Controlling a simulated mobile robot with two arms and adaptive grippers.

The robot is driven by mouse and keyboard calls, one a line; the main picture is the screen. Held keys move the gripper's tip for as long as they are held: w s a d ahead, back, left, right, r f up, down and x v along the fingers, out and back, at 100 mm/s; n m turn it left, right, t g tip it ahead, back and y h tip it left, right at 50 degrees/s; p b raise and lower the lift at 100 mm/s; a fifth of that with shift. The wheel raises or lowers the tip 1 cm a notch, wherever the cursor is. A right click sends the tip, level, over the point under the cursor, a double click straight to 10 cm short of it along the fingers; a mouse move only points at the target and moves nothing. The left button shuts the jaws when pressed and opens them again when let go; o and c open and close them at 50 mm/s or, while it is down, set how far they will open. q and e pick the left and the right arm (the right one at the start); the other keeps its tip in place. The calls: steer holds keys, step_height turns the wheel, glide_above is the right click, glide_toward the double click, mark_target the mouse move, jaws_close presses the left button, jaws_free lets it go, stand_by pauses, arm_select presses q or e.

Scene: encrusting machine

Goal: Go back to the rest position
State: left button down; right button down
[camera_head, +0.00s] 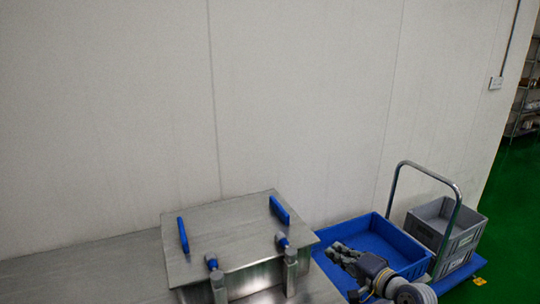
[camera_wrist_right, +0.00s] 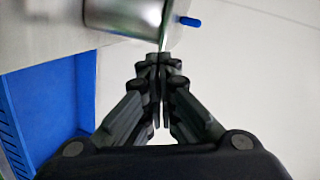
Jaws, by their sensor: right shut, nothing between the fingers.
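My right gripper (camera_head: 342,252) is at the lower right of the head view, in front of the blue bin. It also shows in the right wrist view (camera_wrist_right: 158,95), where its dark fingers meet and hold nothing. A steel machine (camera_head: 240,240) with blue handles stands at the bottom centre of the head view, to the left of the gripper. Part of a steel body (camera_wrist_right: 125,15) and a blue handle (camera_wrist_right: 190,21) show beyond the fingertips in the wrist view. My left gripper is in neither view.
A blue bin (camera_head: 405,248) and a grey crate (camera_head: 436,226) stand on a blue trolley with a metal push bar (camera_head: 452,187). A steel table (camera_head: 90,270) extends to the left. A pale wall (camera_head: 300,100) closes the back. Green floor (camera_head: 515,200) shows at the right.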

steer(key=s+a+f+n+g, duration=0.1)
steer(key=s+a+f, duration=0.1)
steer(key=s, duration=0.1)
steer(key=s+a+f+n+g, duration=0.1)
steer(key=s+a+f, duration=0.1)
steer(key=s+f, duration=0.1)
steer(key=s+a+f+n+g, duration=0.1)
steer(key=s+f+n, duration=0.1)
steer(key=s+f, duration=0.1)
steer(key=shift+s+a, duration=0.1)
steer(key=shift+a, duration=0.3)
steer(key=s+d+f+n+g+h, duration=0.2)
steer(key=s+f+n+g+h, duration=0.15)
steer(key=s, duration=1.15)
steer(key=s+d+f+n+g+h, duration=0.1)
steer(key=s+f+n+g+h, duration=0.25)
steer(key=s, duration=1.15)
step_height(320, 180, down, 27)
steer(key=s+n+g, duration=0.1)
steer(key=s+g, duration=0.1)
steer(key=s+d+f, duration=0.1)
steer(key=s+f, duration=0.6)
steer(key=s, duration=0.1)
steer(key=s+d+f, duration=0.2)
steer(key=s+f, duration=0.6)
steer(key=shift+s+d+f+g+y, duration=0.25)
steer(key=shift+d+g+y, duration=0.05)
steer(key=shift+g, duration=0.1)
